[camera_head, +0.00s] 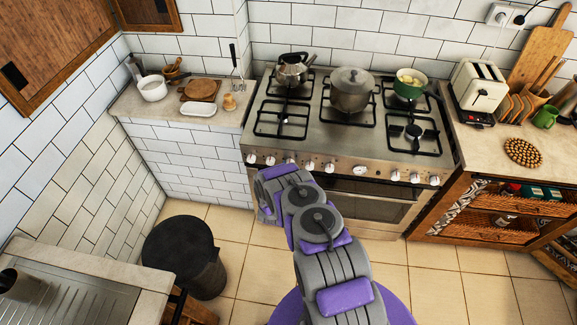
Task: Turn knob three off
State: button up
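The stove (335,140) stands against the back wall with a row of several knobs on its front panel. My grey and purple arm reaches up from the bottom. Its far end, with my gripper (268,195), is just below and left of that knob in the picture. The fingers cannot be made out, and contact with a knob cannot be seen.
A kettle (293,72), a grey pot (351,92) and a green pot (410,84) stand on the stove. A dark bin (185,258) stands on the floor at left. A toaster (478,92) is on the right counter. Tiled floor (450,285) is free at right.

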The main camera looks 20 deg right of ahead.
jog(key=shift+f, duration=0.15)
dwell(0.4)
jog(key=o, duration=1.1)
jog(key=shift+c, duration=0.2)
jog(key=shift+a, duration=0.1)
jog(key=p+v, duration=0.3)
jog(key=v, duration=1.4)
jog(key=shift+s, duration=0.2)
